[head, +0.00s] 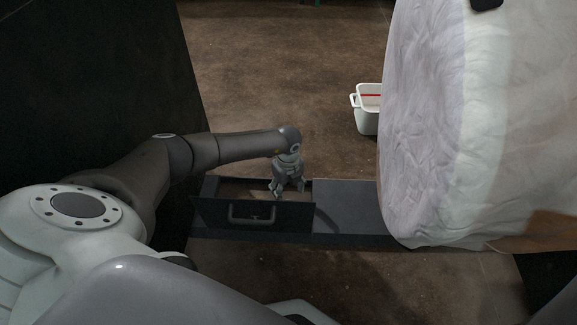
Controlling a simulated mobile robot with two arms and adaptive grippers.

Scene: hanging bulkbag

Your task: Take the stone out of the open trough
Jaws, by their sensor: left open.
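The open trough (303,187) is a dark grey box with a handle on its front wall, left of centre in the head view. Brownish material shows inside it. My left gripper (285,188) points down over the trough, with its fingers apart and their tips at about the rim or inside; I cannot tell how deep. I cannot make out the stone; the trough's front wall and my gripper hide part of the inside. My right gripper is not in view.
A large white bulk bag (425,120) hangs at the right, over the dark beam (350,208) that runs right from the trough. A white bin (368,122) stands on the brown floor behind. A dark panel (90,80) fills the upper left. The floor behind the trough is clear.

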